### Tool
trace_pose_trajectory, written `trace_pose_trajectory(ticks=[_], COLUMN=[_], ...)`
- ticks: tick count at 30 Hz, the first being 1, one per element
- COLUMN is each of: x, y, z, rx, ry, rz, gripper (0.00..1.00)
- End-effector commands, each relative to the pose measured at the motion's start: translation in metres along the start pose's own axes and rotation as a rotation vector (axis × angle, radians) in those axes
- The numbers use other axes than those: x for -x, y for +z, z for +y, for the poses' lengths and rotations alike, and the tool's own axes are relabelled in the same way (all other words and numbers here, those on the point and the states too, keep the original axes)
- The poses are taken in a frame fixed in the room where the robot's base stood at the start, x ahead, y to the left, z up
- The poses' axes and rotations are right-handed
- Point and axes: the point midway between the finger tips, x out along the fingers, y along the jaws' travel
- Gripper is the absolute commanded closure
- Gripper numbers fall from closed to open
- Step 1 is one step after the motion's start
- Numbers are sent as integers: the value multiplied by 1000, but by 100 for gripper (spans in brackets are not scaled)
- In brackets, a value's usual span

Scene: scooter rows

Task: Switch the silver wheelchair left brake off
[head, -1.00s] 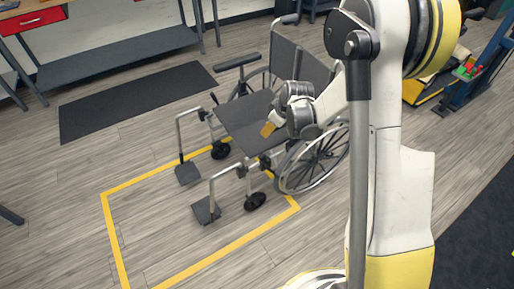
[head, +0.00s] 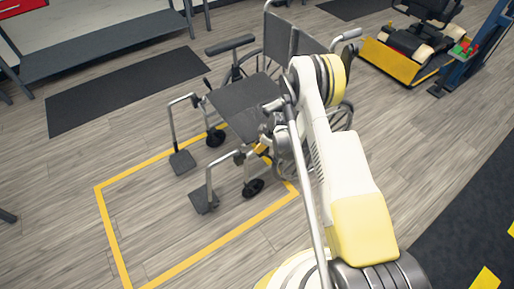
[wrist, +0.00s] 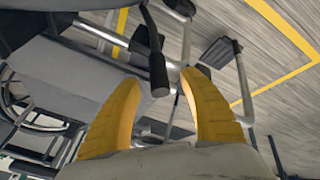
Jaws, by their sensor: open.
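The silver wheelchair (head: 248,104) stands on the wood floor with its dark seat and footrests facing the lower left. Its left side, at the right in the head view, is partly hidden by my arm. In the wrist view, a black-handled lever (wrist: 157,62), which looks like the left brake, hangs beside the seat frame. My gripper (wrist: 160,80) is open, with its two yellow fingers on either side of the lever's end in the picture. Contact cannot be told. In the head view only a bit of yellow finger (head: 262,149) shows by the seat's front corner.
A yellow floor outline (head: 112,232) surrounds the chair's front. A dark mat (head: 125,88) and a workbench shelf (head: 105,43) lie behind at left. A mobility scooter (head: 415,40) and a blue post (head: 480,55) stand at the back right. The floor in front is clear.

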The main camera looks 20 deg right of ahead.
Motion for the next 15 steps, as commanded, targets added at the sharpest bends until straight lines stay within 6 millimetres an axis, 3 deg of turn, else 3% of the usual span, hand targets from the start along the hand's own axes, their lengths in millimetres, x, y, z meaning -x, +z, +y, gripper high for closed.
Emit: trace_pose_trajectory(ticks=[1,6,15], x=[-13,-35,-43], y=[1,1,0], z=[-1,0,0], rx=[1,0,-1], ry=[0,0,0], rz=[0,0,0], gripper=[50,50,50])
